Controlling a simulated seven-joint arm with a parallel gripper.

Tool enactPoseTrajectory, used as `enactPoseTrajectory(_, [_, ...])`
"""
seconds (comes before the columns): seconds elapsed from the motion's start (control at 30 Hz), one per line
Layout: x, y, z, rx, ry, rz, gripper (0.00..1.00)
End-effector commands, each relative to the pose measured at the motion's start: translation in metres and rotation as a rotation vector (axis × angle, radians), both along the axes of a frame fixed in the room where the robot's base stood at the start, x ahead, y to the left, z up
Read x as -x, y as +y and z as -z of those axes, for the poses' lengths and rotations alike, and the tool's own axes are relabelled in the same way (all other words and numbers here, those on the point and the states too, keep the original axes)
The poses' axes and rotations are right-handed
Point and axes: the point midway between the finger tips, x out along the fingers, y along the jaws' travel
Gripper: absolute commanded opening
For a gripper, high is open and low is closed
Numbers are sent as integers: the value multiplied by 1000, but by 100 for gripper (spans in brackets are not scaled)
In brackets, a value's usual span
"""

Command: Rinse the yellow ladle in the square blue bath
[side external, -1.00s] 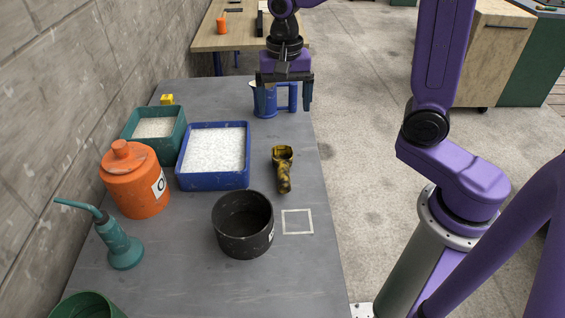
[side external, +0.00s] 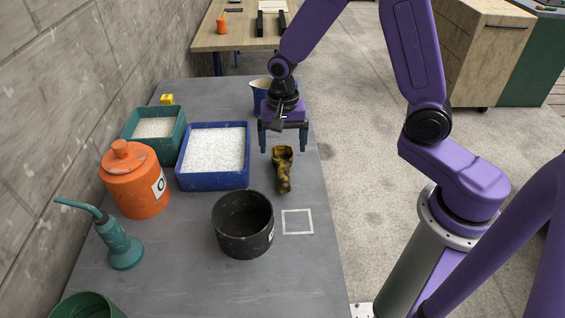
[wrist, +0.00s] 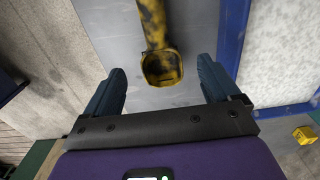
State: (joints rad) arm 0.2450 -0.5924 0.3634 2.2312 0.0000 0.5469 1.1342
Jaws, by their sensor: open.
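The yellow ladle (side external: 283,171), smeared with dark grime, lies on the grey bench to the right of the square blue bath. The blue bath (side external: 247,170) holds white, foamy-looking contents. My gripper (side external: 283,147) is open and empty above the bench, over the ladle's cup end. In the wrist view the ladle (wrist: 162,68) shows its cup between my spread fingers (wrist: 162,84), with its handle running off the top edge. The blue bath's wall (wrist: 236,35) is at the right there. The ladle is not held.
A teal tub (side external: 180,140), an orange canister (side external: 133,190) and a teal oil can (side external: 122,248) stand on the left. A black pot (side external: 243,247) and a pale square outline (side external: 297,233) are nearer. A blue pitcher (side external: 259,92) stands behind my gripper.

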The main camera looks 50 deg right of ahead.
Motion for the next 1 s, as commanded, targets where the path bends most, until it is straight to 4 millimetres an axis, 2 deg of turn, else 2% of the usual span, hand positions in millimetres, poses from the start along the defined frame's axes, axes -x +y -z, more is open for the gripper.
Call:
enactPoseTrajectory(0.17, [0, 0, 9, 1, 2, 0, 89])
enactPoseTrajectory(0.5, [0, 0, 48, 1, 3, -1, 89])
enactPoseTrajectory(0.87, [-1, 0, 54, 0, 0, -1, 89])
enactPoseTrajectory(0.97, [-1, 0, 54, 0, 0, -1, 60])
enactPoseTrajectory(1.0, [-1, 0, 54, 0, 0, -1, 47])
